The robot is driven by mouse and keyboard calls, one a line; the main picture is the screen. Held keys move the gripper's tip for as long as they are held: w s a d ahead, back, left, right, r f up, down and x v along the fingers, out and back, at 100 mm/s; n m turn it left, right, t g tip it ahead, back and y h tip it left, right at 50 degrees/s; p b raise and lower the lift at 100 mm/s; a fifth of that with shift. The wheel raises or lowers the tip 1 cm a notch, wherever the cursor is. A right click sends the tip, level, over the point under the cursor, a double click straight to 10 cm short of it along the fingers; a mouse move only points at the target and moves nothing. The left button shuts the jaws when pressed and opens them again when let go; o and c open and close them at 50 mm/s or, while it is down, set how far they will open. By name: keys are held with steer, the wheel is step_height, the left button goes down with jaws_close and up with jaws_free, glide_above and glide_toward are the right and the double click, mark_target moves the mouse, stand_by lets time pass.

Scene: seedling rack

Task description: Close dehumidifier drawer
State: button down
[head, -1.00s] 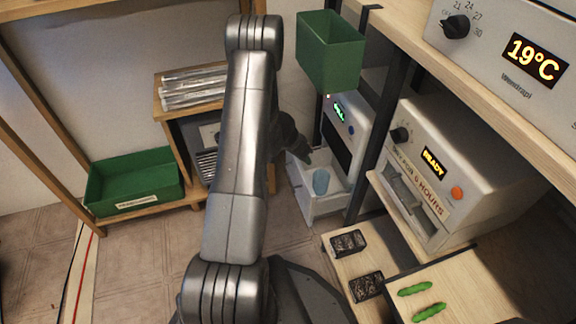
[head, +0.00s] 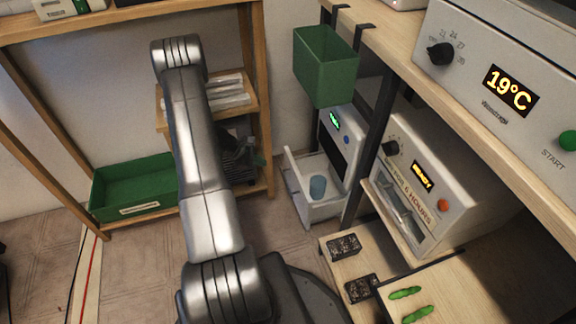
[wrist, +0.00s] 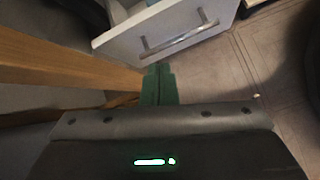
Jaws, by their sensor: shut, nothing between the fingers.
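The dehumidifier (head: 336,147) is a white unit with a green display, standing low behind the black rack post. My gripper (wrist: 159,70) has green fingers that are shut together and empty. In the head view, my gripper (head: 256,160) is left of the drawer front, apart from it and partly hidden by my arm.
A wooden shelf with a green tray (head: 130,210) stands on the left, its post close to my gripper. A green bin (head: 325,65) hangs above the dehumidifier. A white READY unit (head: 440,175) is at right. Floor (head: 140,270) is clear in front of the shelf.

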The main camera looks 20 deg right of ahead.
steer(key=a+n, duration=0.1)
steer(key=n, duration=0.3)
steer(key=b, duration=0.4)
glide_toward(292, 170)
step_height(292, 170, down, 4)
steer(key=d, duration=0.2)
steer(key=shift+s+d+r+h, duration=0.1)
steer(key=shift+s+d+h, duration=0.3)
steer(key=shift+d, duration=0.4)
steer(key=shift+s, duration=0.1)
steer(key=s+d+b, duration=0.1)
steer(key=d+b, duration=0.3)
steer(key=d, duration=0.7)
steer(key=shift+d, duration=0.2)
steer(key=shift+s, duration=0.1)
